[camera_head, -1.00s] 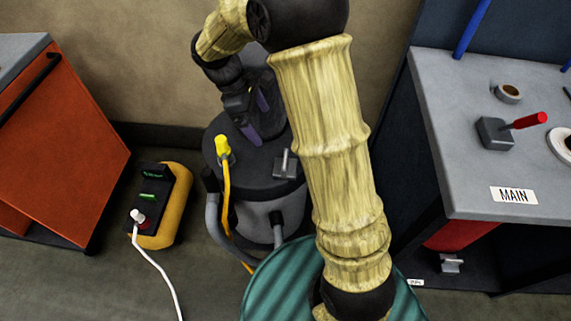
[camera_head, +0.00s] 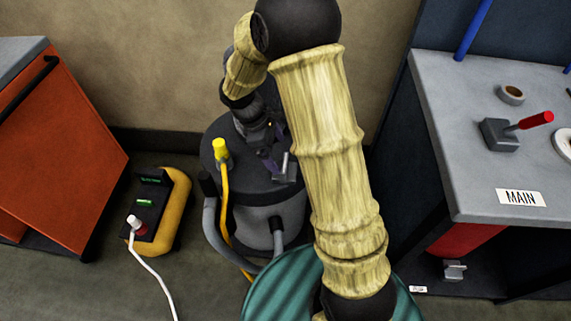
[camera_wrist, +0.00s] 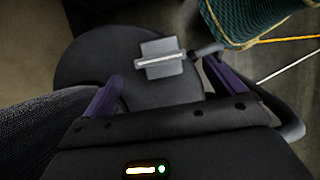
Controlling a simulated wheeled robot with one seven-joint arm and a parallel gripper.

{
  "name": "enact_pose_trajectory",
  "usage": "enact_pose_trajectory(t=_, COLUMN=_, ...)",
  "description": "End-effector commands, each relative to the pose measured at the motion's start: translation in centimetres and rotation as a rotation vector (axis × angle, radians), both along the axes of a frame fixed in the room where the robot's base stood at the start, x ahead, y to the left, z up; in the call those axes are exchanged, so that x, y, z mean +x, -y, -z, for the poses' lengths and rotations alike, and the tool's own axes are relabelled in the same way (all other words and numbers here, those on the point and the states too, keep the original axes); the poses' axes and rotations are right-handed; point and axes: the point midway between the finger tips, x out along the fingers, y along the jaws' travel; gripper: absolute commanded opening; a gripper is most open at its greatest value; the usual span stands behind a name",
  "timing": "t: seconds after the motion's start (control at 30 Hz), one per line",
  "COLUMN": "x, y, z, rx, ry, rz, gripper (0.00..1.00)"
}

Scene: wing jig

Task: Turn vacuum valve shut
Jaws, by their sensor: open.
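A round dark canister, looking like a shop vacuum (camera_head: 245,222), stands on the floor. On its lid is a small grey block with a pale bar handle (camera_head: 286,168), which also shows in the wrist view (camera_wrist: 160,59). My gripper (camera_head: 272,162) is above the lid, close to this handle at its left. In the wrist view my gripper (camera_wrist: 162,72) has its purple fingers wide apart with nothing between them. The handle lies ahead of the gap, its bar running across from finger to finger. Whether a finger touches it cannot be told.
A yellow plug and cable (camera_head: 220,150) rise from the lid's left side. A yellow-black power box (camera_head: 160,210) stands on the floor at left. A grey bench (camera_head: 450,130) at right carries a red-handled lever (camera_head: 525,122) and a MAIN label. A ribbed green drum (camera_head: 285,285) is in front.

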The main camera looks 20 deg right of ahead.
Motion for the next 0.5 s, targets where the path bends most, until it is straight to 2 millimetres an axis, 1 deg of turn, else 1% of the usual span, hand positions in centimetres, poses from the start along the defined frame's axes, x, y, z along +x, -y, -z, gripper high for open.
enact_pose_trajectory(t=0.03, x=-0.2, y=0.4, z=1.1, rx=-0.001, ry=-0.004, rz=0.0, gripper=0.95)
enact_pose_trajectory(t=0.1, x=-0.4, y=0.8, z=2.3, rx=0.0, ry=-0.002, rz=0.001, gripper=0.95)
enact_pose_trajectory(t=0.3, x=-0.8, y=1.9, z=5.1, rx=0.0, ry=-0.002, rz=0.001, gripper=0.95)
enact_pose_trajectory(t=0.4, x=-0.9, y=2.2, z=5.8, rx=0.0, ry=-0.001, rz=0.0, gripper=0.95)
enact_pose_trajectory(t=0.5, x=-1.0, y=2.3, z=6.0, rx=0.0, ry=0.001, rz=0.0, gripper=0.95)
